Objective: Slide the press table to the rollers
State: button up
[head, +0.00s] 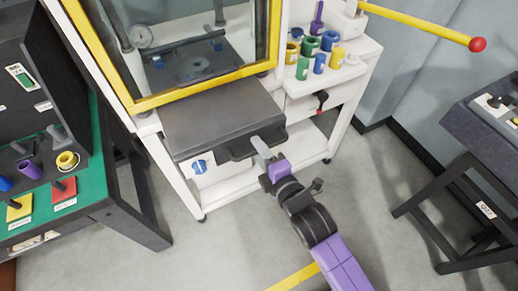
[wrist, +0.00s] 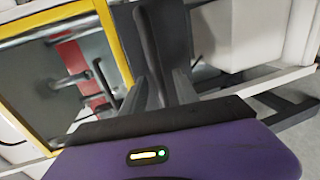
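The press table (head: 215,110) is a dark grey slab in front of the yellow-framed press opening. A dark handle (head: 240,150) sits on its front edge. My gripper (head: 262,150) is at the handle's right part, with a light grey finger showing against it. In the wrist view, two grey fingers stand apart with a dark part of the table front (wrist: 160,45) between and beyond them. I cannot tell whether they are clamped on the handle or only around it. I cannot make out rollers for certain.
A shelf (head: 350,72) with coloured cups is at right. A yellow lever with a red knob (head: 477,44) juts out upper right. A green-topped bench (head: 95,180) stands left; the floor in front is clear.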

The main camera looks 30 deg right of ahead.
jog(key=v, duration=0.7)
jog(key=shift+s+b, duration=0.25)
jog(key=shift+b, duration=0.15)
dwell(0.7)
jog(key=s+r+m, duration=0.2)
jog(key=s+m, duration=0.7)
jog(key=s, duration=0.3)
jog(key=s+r+m, duration=0.3)
jog(key=s+m, duration=0.6)
jog(key=s, duration=0.4)
jog(key=shift+d+r, duration=0.25)
jog(key=shift+d, duration=0.2)
jog(key=shift+s, duration=0.1)
